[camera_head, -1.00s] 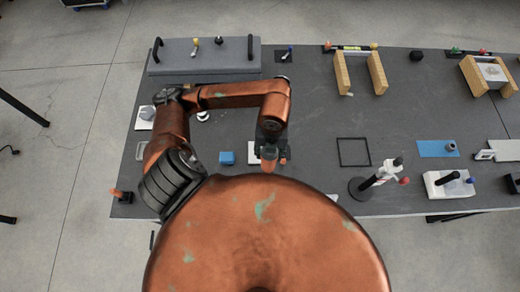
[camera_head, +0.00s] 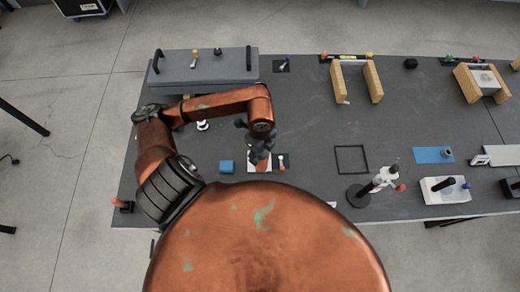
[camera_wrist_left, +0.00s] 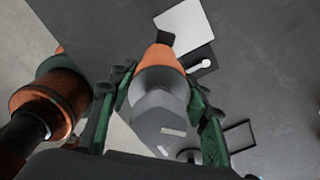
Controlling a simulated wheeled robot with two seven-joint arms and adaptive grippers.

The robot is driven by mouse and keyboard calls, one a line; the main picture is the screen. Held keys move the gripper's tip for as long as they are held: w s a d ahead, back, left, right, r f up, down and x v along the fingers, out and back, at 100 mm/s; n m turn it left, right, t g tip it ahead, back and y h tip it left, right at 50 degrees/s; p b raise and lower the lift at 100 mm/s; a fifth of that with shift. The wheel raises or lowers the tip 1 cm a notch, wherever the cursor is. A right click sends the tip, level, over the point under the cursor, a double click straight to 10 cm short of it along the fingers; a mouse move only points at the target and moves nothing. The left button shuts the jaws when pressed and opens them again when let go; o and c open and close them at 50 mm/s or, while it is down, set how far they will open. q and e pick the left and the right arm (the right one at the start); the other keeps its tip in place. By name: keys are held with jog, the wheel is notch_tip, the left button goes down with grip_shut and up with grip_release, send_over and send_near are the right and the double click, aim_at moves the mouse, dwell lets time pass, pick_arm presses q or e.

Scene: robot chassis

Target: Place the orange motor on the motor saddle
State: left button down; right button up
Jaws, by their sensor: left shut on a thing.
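My left gripper (camera_head: 261,158) is above the table, over the front-left part. In the left wrist view the fingers (camera_wrist_left: 160,100) are shut on the orange motor (camera_wrist_left: 160,58), which has a grey rounded end (camera_wrist_left: 158,88) toward the camera. The motor's orange also shows just below the gripper in the head view (camera_head: 263,166). A white plate (camera_head: 257,169) lies partly hidden under the gripper; it also shows in the wrist view (camera_wrist_left: 186,20). Beside it is a dark square pad with a white-topped piece (camera_head: 281,162). I cannot tell which thing is the motor saddle. My right gripper is not in view.
A grey handled panel (camera_head: 205,70) is at the back left. The table's middle is clear.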

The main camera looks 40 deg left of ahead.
pick_arm(q)
jog(key=w+a+f+p, duration=0.1)
jog(key=w+a+f, duration=0.3)
jog(key=f, duration=0.5)
jog(key=shift+w+f+p, duration=0.25)
jog(key=shift+w+p, duration=0.15)
jog(key=shift+w, duration=0.15)
jog(key=c, duration=1.5)
grip_release()
jog(key=shift+f, duration=0.2)
jog(key=shift+c, duration=0.2)
jog(key=o, duration=0.5)
jog(key=shift+c, duration=0.2)
notch_tip(320, 180, up, 12)
jog(key=b, duration=0.1)
jog(key=shift+r+b, duration=0.2)
jog(key=shift+b, duration=0.2)
